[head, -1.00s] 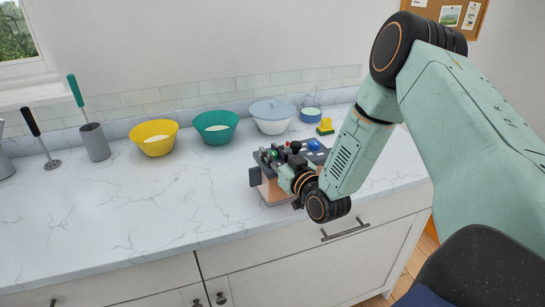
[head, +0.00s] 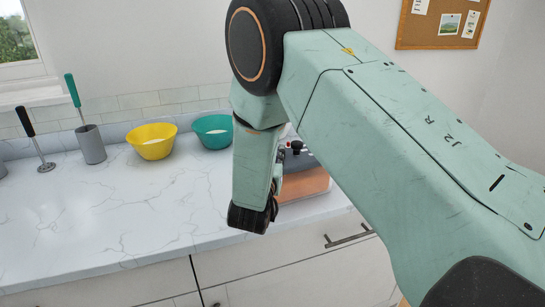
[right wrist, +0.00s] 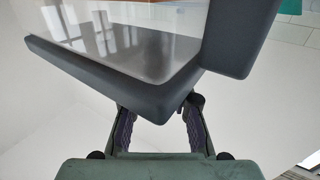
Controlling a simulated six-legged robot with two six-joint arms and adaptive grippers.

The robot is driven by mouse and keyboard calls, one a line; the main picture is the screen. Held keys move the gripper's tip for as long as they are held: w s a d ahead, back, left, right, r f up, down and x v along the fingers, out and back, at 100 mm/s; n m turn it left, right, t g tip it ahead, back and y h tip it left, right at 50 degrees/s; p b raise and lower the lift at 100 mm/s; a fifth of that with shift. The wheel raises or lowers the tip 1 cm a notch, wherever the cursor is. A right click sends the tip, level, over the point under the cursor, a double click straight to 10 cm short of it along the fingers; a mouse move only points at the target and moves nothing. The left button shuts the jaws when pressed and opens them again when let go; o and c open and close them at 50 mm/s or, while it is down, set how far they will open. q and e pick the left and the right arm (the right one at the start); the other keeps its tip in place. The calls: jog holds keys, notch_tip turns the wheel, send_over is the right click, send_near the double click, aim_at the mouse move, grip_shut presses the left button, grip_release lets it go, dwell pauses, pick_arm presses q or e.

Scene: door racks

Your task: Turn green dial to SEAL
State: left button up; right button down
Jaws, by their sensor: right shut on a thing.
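The device with the dials (head: 303,180) sits near the counter's front edge in the head view, a brown block with a dark top. My right arm covers most of it. A black knob (head: 297,147) and a bit of red show on top. I cannot see the green dial in either view. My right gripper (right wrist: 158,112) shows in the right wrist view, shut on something. A dark-framed glossy panel (right wrist: 135,40) hides its fingertips and what they hold. My left gripper is not in view.
A yellow bowl (head: 152,141) and a teal bowl (head: 213,131) stand at the back of the white counter (head: 110,215). A grey utensil holder (head: 91,144) and a black-handled masher (head: 39,144) are at the left. The counter's left middle is clear.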

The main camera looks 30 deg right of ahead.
jog(key=m+g+h, duration=0.1)
jog(key=m+g, duration=0.1)
jog(key=m+g+h, duration=0.2)
jog(key=g, duration=0.1)
jog(key=shift+w+h+b, duration=0.1)
jog(key=shift+h+b, duration=0.2)
jog(key=shift+b, duration=0.05)
jog(key=m+g+h+b, duration=0.1)
jog(key=m+g, duration=0.1)
jog(key=g, duration=0.1)
jog(key=shift+f, duration=0.1)
jog(key=shift+m+g+h+b, duration=0.4)
jog(key=shift+m+g, duration=0.5)
jog(key=shift+g, duration=0.8)
jog(key=c, duration=1.1)
grip_release()
jog(key=a, duration=0.7)
jog(key=shift+s+a, duration=0.2)
jog(key=shift+s, duration=0.2)
